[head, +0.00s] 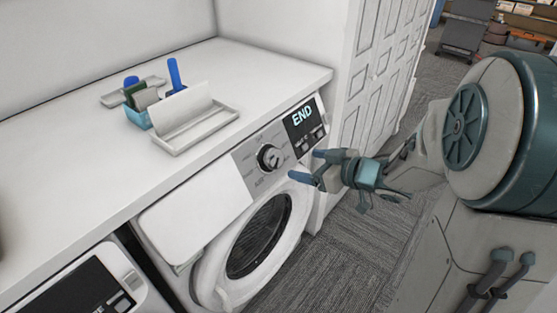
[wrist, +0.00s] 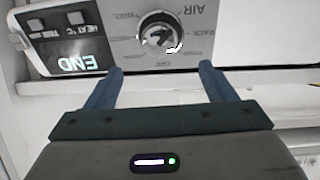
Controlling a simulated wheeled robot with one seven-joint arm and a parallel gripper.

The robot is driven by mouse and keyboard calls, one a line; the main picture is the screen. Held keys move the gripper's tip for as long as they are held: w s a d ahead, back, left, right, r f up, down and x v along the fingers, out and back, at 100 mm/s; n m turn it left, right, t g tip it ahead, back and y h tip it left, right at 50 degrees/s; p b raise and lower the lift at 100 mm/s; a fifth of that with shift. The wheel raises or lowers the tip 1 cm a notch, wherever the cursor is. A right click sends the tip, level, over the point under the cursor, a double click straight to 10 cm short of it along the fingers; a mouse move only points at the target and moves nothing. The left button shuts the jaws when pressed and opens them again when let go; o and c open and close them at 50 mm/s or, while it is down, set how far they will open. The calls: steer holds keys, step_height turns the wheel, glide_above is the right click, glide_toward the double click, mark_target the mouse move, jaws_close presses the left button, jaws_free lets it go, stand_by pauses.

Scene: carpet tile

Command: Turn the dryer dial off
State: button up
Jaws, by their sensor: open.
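The dryer (head: 216,289) is a white front-loader under the counter, with a round dark door. Its dial (head: 270,157) is a silver and black knob on a grey panel, left of a black display (head: 303,117) reading END. In the wrist view the dial (wrist: 160,38) appears upside down, above and between my fingertips, with printed labels around it, OFF among them. My gripper (head: 306,168) is open and empty, in front of the panel, to the right of the dial. The fingers (wrist: 160,76) appear apart from the dial.
A white counter (head: 70,165) runs above the machine. On it are a white tray (head: 205,133) and a blue holder (head: 138,116) with brushes. Another appliance (head: 85,290) stands at lower left. A panelled white door (head: 372,75) is behind my gripper. Carpet floor (head: 350,250) lies open in front.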

mark_target(278, 159)
steer(key=b+x, duration=0.1)
steer(key=x, duration=1)
steer(key=shift+a+f, duration=0.1)
steer(key=c, duration=1)
